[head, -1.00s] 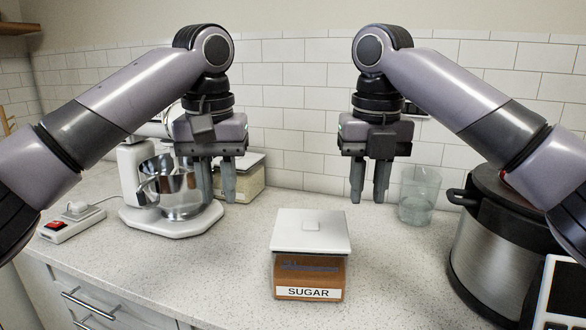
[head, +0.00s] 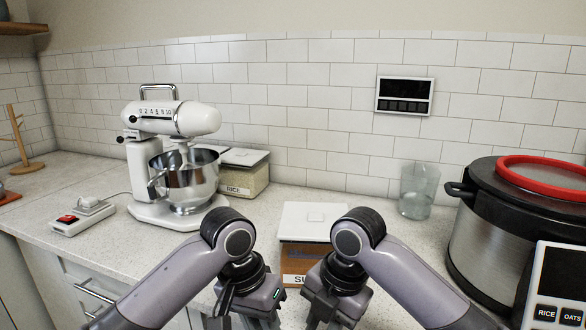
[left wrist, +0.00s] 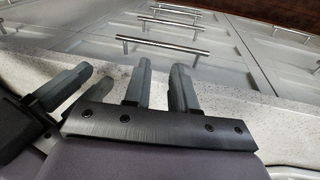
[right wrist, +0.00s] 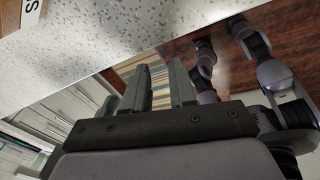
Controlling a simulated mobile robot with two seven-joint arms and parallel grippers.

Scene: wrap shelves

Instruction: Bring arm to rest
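My left arm and right arm are folded low in front of me in the head view. My left gripper (head: 248,322) points down at the bottom edge of the head view, its tips partly cut off. Its fingers (left wrist: 160,78) stand apart with nothing between them in the left wrist view. My right gripper (head: 322,322) is close beside it, also pointing down. Its fingers (right wrist: 161,76) are apart and empty in the right wrist view. Both grippers are in front of the sugar box (head: 312,222), which stands on the counter with its white lid on.
A stand mixer (head: 175,140), a rice box (head: 246,180) and a power strip (head: 80,218) are at left. A glass (head: 418,190) and a large cooker (head: 500,235) with a red ring (head: 545,172) are at right. Cabinet drawers (left wrist: 160,42) lie below the counter.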

